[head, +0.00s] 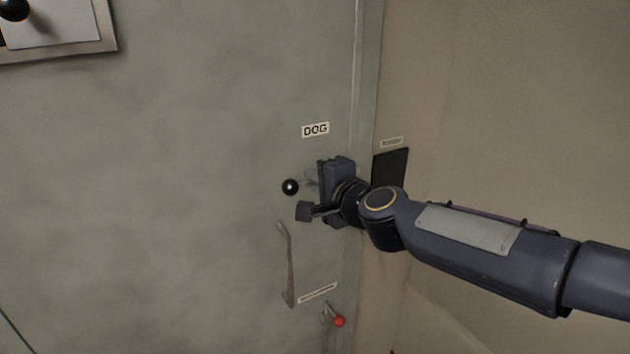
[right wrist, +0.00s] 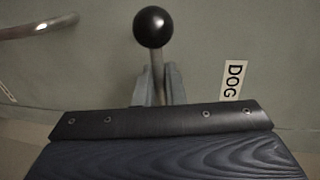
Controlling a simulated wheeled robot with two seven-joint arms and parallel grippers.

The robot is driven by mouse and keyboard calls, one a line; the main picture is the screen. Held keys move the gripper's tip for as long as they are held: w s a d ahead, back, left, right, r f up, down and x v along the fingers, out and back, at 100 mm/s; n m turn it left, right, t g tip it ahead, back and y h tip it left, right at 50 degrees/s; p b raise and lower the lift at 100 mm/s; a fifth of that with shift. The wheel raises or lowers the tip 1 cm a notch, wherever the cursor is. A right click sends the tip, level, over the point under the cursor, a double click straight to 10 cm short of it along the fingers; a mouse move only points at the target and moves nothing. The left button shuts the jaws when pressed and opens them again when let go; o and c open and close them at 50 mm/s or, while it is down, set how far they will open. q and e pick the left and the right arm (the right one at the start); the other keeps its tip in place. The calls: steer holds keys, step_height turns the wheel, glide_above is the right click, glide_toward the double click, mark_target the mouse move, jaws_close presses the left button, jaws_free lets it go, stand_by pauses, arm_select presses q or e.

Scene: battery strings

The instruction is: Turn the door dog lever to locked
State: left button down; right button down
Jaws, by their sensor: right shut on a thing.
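The door dog lever has a black ball knob (head: 290,187) on a thin metal rod, just below the "DOG" label (head: 315,130) on the grey-green door. My right gripper (head: 318,182) is at the lever, to the right of the knob, with its arm coming in from the right. In the right wrist view the black knob (right wrist: 153,27) stands beyond the fingertips, and the rod runs down between the two grey fingers (right wrist: 158,85), which are shut on it. The lever's pivot is hidden behind my gripper. My left gripper is not in view.
A curved metal handle (head: 288,265) stands on the door below the lever. A small red knob (head: 339,322) sits lower, near a white label (head: 318,293). A dark panel (head: 390,166) is on the wall at the right. A framed plate (head: 55,25) is at the upper left.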

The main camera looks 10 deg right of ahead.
steer(key=shift+r, duration=0.2)
steer(key=c, duration=1.7)
jaws_free()
steer(key=shift+f, duration=0.1)
steer(key=shift+s, duration=0.1)
steer(key=p+v, duration=0.1)
steer(key=v, duration=0.6)
steer(key=shift+s+d+p, duration=0.1)
steer(key=shift+s+p, duration=0.15)
steer(key=shift+p, duration=0.1)
steer(key=shift+d, duration=0.1)
